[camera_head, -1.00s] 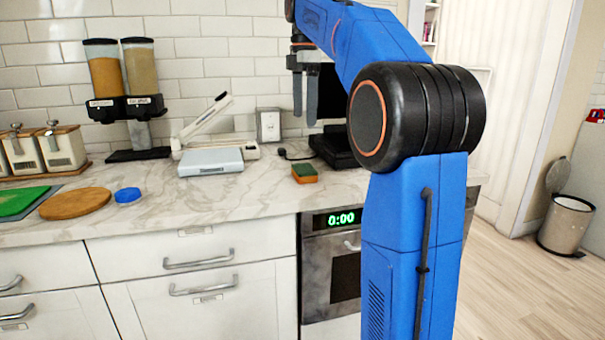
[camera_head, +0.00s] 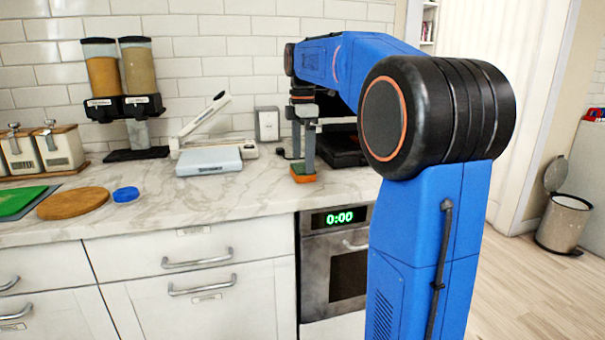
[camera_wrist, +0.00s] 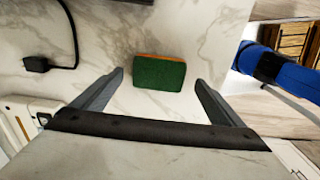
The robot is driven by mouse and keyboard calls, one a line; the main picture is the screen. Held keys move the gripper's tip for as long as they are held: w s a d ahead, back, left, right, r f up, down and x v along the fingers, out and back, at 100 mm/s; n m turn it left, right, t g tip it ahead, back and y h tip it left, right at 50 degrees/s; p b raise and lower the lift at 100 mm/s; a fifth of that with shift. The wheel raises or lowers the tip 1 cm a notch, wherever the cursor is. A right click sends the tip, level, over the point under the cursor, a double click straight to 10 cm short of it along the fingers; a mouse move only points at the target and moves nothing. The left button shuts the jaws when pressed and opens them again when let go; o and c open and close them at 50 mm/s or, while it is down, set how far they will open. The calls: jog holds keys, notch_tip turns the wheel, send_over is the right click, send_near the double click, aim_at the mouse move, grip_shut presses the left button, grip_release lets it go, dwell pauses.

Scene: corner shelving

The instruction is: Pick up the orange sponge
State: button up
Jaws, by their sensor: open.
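The orange sponge (camera_head: 303,177) lies flat on the marble counter, near its front edge above the oven. It has a green top and an orange side. In the wrist view the sponge (camera_wrist: 159,73) shows its green face, with an orange strip along one edge, beyond and between the fingertips. My gripper (camera_head: 303,155) is open and points down over the sponge; one finger hides part of it in the head view. In the wrist view my gripper (camera_wrist: 160,78) has its fingers on either side, apart from the sponge, with nothing between them.
A black appliance (camera_head: 343,148) stands right behind the sponge. A white scale-like device (camera_head: 210,160) is to the left. A black plug and cord (camera_wrist: 38,64) lie near the sponge in the wrist view. Bare counter (camera_head: 240,195) lies left of the sponge.

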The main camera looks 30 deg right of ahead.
aim_at(302, 167)
jog(key=shift+w+f, duration=0.1)
jog(key=shift+f, duration=1.55)
jog(key=c, duration=1.1)
jog(key=shift+r, duration=0.1)
notch_tip(302, 167, up, 10)
